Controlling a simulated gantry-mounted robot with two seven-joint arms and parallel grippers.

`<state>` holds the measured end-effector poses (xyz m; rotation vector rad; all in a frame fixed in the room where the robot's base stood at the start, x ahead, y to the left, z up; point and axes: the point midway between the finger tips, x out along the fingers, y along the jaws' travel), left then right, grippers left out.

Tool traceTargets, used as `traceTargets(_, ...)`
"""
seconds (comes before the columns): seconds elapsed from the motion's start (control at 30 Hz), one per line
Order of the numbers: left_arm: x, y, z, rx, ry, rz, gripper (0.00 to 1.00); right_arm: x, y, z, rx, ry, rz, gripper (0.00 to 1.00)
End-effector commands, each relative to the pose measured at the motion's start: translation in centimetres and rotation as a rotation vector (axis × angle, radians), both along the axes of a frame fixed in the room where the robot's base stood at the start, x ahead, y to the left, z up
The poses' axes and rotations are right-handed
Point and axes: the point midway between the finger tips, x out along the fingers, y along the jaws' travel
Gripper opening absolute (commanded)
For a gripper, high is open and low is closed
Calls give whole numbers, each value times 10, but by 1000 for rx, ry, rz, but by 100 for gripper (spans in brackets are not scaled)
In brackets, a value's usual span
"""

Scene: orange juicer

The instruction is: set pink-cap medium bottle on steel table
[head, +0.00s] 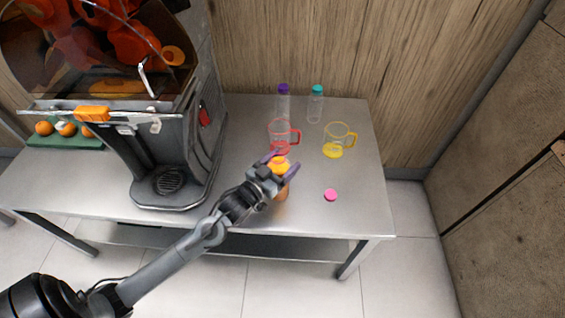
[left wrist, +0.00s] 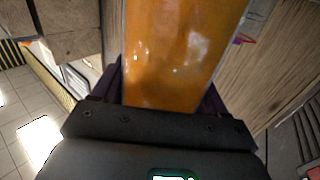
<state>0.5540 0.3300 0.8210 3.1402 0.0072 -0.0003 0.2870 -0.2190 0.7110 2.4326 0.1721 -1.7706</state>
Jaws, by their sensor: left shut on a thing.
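My left gripper (head: 274,168) is shut on a bottle filled with orange juice (head: 282,188), over the front part of the steel table (head: 240,190). In the left wrist view the orange-filled bottle (left wrist: 180,50) fills the space between the dark fingers. I see no cap on it; its base is partly hidden, and I cannot tell whether it touches the table. A pink cap (head: 330,195) lies loose on the table to the right of the gripper. My right gripper is not in view.
A red-handled pitcher (head: 280,136) stands just behind the gripper, a yellow-handled one (head: 335,145) to its right. Purple-capped (head: 283,103) and teal-capped (head: 316,106) bottles stand at the back. The juicer (head: 175,150) is left. Free table lies around the pink cap.

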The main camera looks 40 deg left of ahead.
Motion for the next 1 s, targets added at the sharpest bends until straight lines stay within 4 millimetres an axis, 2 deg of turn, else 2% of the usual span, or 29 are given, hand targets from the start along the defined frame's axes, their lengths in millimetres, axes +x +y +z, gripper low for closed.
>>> traceTargets(0.13, 0, 0, -1, -1, -3, 1, 0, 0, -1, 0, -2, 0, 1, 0)
traceTargets(0.17, 0, 0, -3, 0, 1, 1, 78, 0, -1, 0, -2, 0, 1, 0)
traceTargets(0.3, 0, 0, -3, 0, 1, 0, 99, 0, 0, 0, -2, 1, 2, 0)
traceTargets(0.67, 0, 0, 1, 1, -1, 0, 99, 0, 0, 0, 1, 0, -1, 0)
traceTargets(0.87, -18, 0, 0, -1, 4, 1, 99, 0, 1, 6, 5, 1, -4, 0)
traceTargets(1.0, -41, 0, 1, -1, 5, 0, 99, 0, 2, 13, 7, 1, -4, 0)
